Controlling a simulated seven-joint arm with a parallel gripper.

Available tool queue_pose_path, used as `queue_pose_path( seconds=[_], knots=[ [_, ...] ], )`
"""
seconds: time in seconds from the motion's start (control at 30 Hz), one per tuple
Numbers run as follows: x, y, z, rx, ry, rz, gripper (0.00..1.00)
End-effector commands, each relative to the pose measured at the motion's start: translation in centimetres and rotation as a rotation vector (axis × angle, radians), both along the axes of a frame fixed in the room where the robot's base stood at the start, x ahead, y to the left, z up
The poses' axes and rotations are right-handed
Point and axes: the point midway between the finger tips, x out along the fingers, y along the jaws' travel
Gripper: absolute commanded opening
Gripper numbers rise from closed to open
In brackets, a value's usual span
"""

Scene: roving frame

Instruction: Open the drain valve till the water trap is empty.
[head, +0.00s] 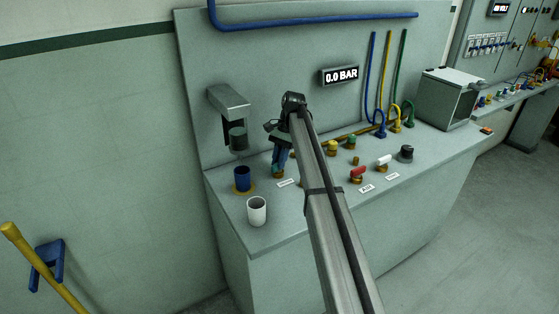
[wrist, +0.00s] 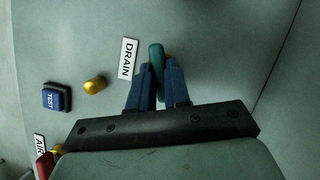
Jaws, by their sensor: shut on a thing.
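My gripper (head: 280,163) points down at the console top, left of its middle. In the wrist view, its blue fingers (wrist: 157,80) are shut on a teal handle (wrist: 156,52), with a bit of brass behind it. The handle is beside a white DRAIN label (wrist: 127,58), so it appears to be the drain valve. The brass base (head: 278,174) shows below the fingertips in the head view. A blue cup-shaped vessel (head: 242,179) stands in a brass ring. Above it a grey bracket (head: 229,100) carries a dark green bowl (head: 237,138). No water level is readable.
A white cup (head: 257,211) stands near the console's front left edge. A blue TEST button (wrist: 56,98) and a brass knob (wrist: 95,84) are near the label. Red (head: 358,174) and white (head: 384,162) handles stand to the right. The display (head: 341,75) reads 0.0 BAR.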

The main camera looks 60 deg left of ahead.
Motion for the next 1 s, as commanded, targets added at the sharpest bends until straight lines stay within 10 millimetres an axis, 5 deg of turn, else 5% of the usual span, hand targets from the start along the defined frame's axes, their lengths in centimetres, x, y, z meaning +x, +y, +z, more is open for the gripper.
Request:
queue_pose_path(
  seconds=[0.77,0.8,1.0],
  knots=[
    [-0.11,-0.1,-0.35,-0.004,-0.001,0.132,0.0],
    [-0.11,-0.11,-0.36,-0.004,-0.001,0.132,0.18],
    [-0.12,-0.06,-0.32,-0.003,0.0,0.131,0.37]
  ],
)
